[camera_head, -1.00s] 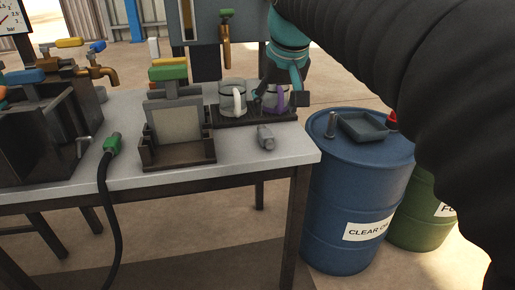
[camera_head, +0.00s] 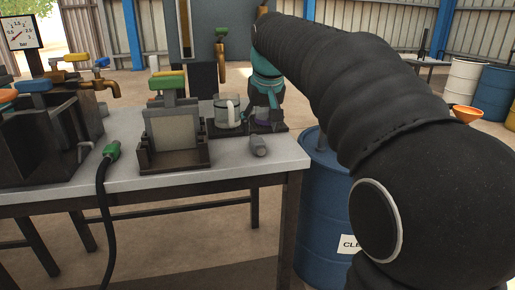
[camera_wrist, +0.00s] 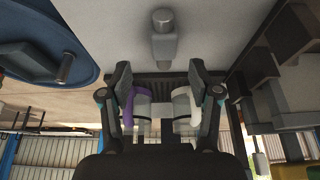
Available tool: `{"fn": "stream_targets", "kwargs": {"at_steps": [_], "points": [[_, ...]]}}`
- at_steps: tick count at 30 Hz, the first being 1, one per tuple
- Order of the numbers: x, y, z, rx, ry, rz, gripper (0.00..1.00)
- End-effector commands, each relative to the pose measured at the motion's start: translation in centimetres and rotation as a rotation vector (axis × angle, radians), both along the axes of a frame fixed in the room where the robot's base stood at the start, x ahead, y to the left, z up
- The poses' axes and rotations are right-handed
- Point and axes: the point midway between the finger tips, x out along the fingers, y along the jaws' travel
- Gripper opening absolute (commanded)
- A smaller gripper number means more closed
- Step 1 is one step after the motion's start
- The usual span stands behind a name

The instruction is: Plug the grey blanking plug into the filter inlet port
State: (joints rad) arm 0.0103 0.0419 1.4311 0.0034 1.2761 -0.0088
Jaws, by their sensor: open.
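The grey blanking plug (camera_head: 258,146) lies on the bench top near its right end, in front of the jug tray. It also shows at the top of the wrist view (camera_wrist: 163,35), beyond my fingertips. My gripper (camera_wrist: 160,78) is open, with nothing gripped; its fingers stand apart with two jugs showing between them. In the head view my gripper (camera_head: 266,112) is at the jug tray, behind the plug and apart from it. A dark filter-like unit with a pale plate (camera_head: 176,130) stands left of the plug. I cannot make out the inlet port.
A white-handled jug (camera_head: 228,112) and a purple-handled jug (camera_wrist: 133,105) stand on a dark tray. A green-ended hose (camera_head: 112,150) hangs over the bench front. Dark tanks with taps (camera_head: 35,130) stand left. A blue drum (camera_head: 318,225) is beside the bench. The bench front around the plug is clear.

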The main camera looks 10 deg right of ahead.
Motion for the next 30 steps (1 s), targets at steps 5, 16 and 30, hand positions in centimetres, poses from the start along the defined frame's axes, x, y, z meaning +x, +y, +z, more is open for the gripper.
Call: {"fn": "stream_targets", "kwargs": {"at_steps": [5, 16, 30], "points": [[0.3, 0.1, -0.7, 0.0, 0.001, 0.001, 0.62], [2.0, 0.6, -4.8, 0.001, 0.001, 0.001, 0.62], [2.2, 0.6, -5.1, 0.0, 0.0, 0.002, 0.15]]}}
